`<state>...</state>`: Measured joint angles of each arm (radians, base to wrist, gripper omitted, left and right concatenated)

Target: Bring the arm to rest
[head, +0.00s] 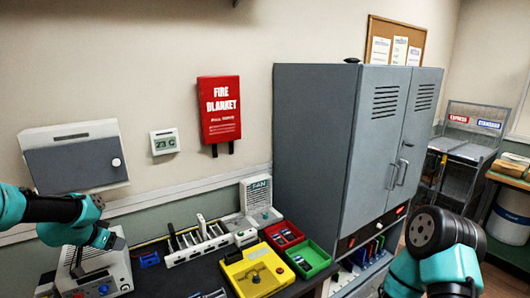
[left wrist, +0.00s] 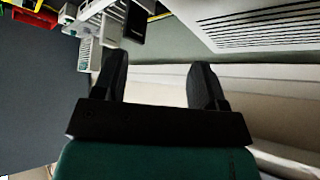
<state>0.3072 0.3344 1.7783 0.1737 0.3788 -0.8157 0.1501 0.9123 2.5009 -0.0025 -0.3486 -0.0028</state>
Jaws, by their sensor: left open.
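My left arm comes in from the left in the head view, teal with black joints. Its gripper (head: 112,240) hangs over the left end of the bench, above a grey bench device with a dial. In the left wrist view the two dark fingers of the left gripper (left wrist: 160,82) are apart, with nothing between them. My right arm (head: 440,255) shows at the lower right in front of the cabinet; its gripper is not in view.
On the dark bench (head: 175,280) stand a yellow fixture (head: 255,272), a red bin (head: 284,236), a green bin (head: 308,260) and a white tool rack (head: 198,247). A tall grey cabinet (head: 310,150) stands to the right. A wall box (head: 75,163) hangs above the left arm.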

